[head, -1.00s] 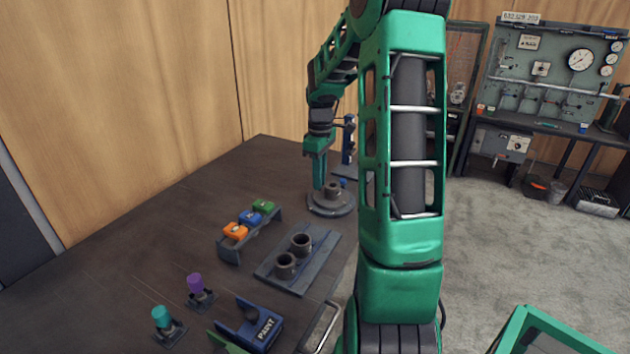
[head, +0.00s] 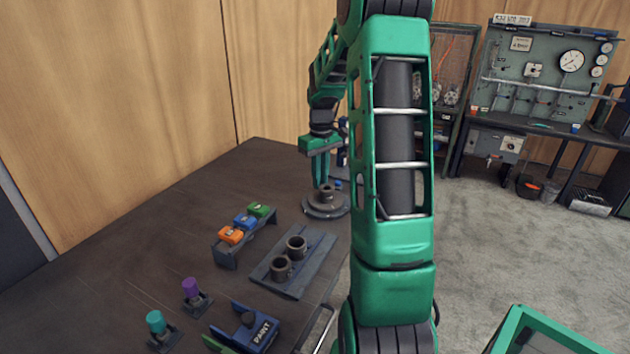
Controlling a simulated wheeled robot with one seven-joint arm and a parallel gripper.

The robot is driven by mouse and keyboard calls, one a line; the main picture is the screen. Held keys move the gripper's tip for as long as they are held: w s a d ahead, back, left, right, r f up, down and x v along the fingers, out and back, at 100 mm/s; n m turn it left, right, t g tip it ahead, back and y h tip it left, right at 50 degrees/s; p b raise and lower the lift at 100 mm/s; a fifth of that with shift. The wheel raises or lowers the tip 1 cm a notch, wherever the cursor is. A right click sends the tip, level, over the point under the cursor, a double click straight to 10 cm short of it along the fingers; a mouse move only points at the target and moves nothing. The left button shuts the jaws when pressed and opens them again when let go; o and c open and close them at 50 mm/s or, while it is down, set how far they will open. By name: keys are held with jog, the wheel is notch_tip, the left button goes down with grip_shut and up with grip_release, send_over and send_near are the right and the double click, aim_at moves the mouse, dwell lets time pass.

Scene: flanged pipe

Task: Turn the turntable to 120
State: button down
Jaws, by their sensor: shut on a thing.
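The turntable (head: 327,207) is a dark round disc at the right edge of the dark table. A short pipe-like piece stands up at its middle. My gripper (head: 321,182) is green and points down over the turntable, its fingers at the upright piece. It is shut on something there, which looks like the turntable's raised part. My fingertips are small in the picture, and the contact itself is hard to make out. No angle marks can be read.
A rack with orange, blue and green blocks (head: 230,236) stands left of the turntable. Nearer are a plate with two grey sleeves (head: 281,268), purple (head: 190,288) and teal (head: 155,322) cylinders on stands, and a blue PAINT holder (head: 262,332). My arm hides the table's right side.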

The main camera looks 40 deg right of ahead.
aim_at(337, 194)
jog(key=shift+s+d+m, duration=0.2)
jog(key=shift+d+m, duration=0.1)
jog(key=shift+m, duration=0.6)
jog(key=shift+s+d+m, duration=0.2)
jog(key=shift+d+m, duration=0.05)
jog(key=shift+m, duration=0.65)
jog(key=shift+s+d+m, duration=0.2)
jog(key=shift+d+m, duration=0.1)
jog(key=shift+m, duration=0.6)
jog(key=shift+s+d+m, duration=0.2)
jog(key=shift+s+m, duration=0.2)
jog(key=shift+m, duration=0.8)
jog(key=shift+s+d+m, duration=0.2)
jog(key=shift+s+m, duration=0.2)
jog(key=shift+m, duration=0.8)
jog(key=shift+s+m, duration=0.45)
jog(key=shift+m, duration=0.7)
jog(key=shift+s+m, duration=0.45)
jog(key=shift+m, duration=0.7)
jog(key=shift+s+m, duration=0.15)
jog(key=shift+m, duration=0.25)
jog(key=c, duration=1.7)
grip_release()
jog(key=shift+c, duration=0.2)
notch_tip(337, 194, up, 11)
